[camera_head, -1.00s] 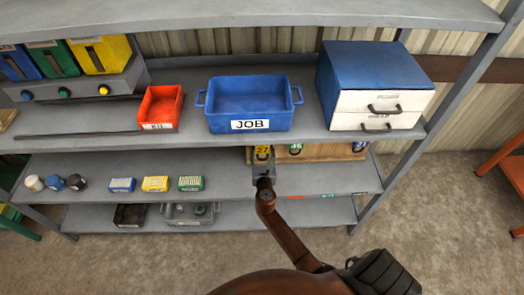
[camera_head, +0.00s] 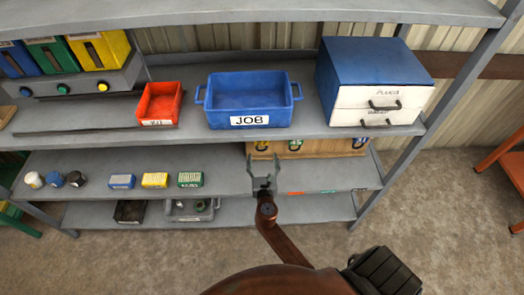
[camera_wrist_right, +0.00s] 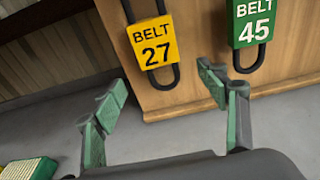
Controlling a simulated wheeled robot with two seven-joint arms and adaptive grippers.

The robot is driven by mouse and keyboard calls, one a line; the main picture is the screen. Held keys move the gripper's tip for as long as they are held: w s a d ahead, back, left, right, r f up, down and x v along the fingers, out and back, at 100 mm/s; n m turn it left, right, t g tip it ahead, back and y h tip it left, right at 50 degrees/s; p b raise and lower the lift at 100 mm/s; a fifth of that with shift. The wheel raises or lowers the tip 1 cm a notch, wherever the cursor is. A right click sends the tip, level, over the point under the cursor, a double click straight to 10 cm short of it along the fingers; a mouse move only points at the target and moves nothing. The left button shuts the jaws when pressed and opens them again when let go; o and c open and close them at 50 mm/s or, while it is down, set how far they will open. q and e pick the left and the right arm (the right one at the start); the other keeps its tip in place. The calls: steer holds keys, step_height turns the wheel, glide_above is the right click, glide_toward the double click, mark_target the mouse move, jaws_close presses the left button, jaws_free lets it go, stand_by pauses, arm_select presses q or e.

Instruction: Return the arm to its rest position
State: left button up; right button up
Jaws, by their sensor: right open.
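My right gripper (camera_head: 263,167) is open and empty in front of the wooden board (camera_head: 323,146) on the middle shelf. In the right wrist view its two green-padded fingers (camera_wrist_right: 165,110) stand apart, with nothing between them. A yellow tag marked BELT 27 (camera_wrist_right: 152,42) hangs on the board just ahead of the fingers, apart from them. A green tag marked BELT 45 (camera_wrist_right: 252,22) hangs to its right. My right arm (camera_head: 280,240) reaches up from the bottom of the head view. My left gripper is not in view.
The upper shelf holds a red bin (camera_head: 160,104), a blue JOB bin (camera_head: 249,101) and a drawer cabinet (camera_head: 375,82) above the gripper. Small boxes (camera_head: 155,180) sit left on the middle shelf. Floor (camera_head: 430,220) is clear at right; an orange stand (camera_head: 508,165) is at the edge.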

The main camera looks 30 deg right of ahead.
steer(key=shift+v, duration=2.3)
